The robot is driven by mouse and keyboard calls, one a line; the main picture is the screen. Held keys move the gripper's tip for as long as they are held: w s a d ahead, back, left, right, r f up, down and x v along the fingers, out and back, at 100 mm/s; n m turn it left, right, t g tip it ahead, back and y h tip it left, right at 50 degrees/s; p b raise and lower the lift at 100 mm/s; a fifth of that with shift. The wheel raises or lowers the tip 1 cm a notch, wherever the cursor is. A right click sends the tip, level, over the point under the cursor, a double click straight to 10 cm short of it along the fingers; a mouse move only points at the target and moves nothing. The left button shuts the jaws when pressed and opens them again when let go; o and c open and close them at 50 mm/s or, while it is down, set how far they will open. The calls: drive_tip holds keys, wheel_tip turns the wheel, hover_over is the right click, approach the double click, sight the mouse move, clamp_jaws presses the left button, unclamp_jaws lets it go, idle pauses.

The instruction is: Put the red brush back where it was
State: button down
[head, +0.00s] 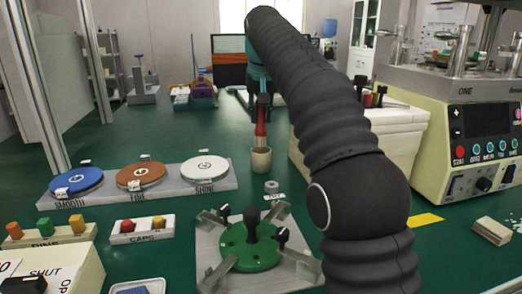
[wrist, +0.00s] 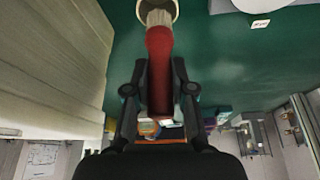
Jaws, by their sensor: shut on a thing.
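My gripper (head: 262,100) is shut on the red brush (head: 260,127), seen in the head view beyond my dark arm. The brush hangs about upright, bristle end down, right over a small beige cup (head: 261,163) on the green bench. In the wrist view the red handle (wrist: 159,62) lies between my two fingers (wrist: 160,88), and the pale bristles (wrist: 158,18) overlap the mouth of the cup (wrist: 142,11). The bristle tips look at or just inside the rim; I cannot tell how deep. The cup's inside is mostly hidden.
A cream box (head: 372,140) stands close right of the cup. A grey rack (head: 132,189) with blue, brown and white discs lies to the left. A green-disc fixture (head: 250,247) and a small ring (head: 271,187) are in front. Bench beside the cup's left is clear.

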sight(261, 130)
drive_tip(key=shift+f+b, duration=1.15)
drive_tip(key=shift+f, duration=2.25)
drive_tip(key=shift+f, duration=0.1)
drive_tip(key=shift+f, duration=0.1)
drive_tip(key=c, duration=1)
unclamp_jaws()
drive_tip(key=p+v, duration=0.3)
drive_tip(key=v, duration=0.9)
drive_tip(key=shift+w+r, duration=0.1)
drive_tip(key=shift+r, duration=0.15)
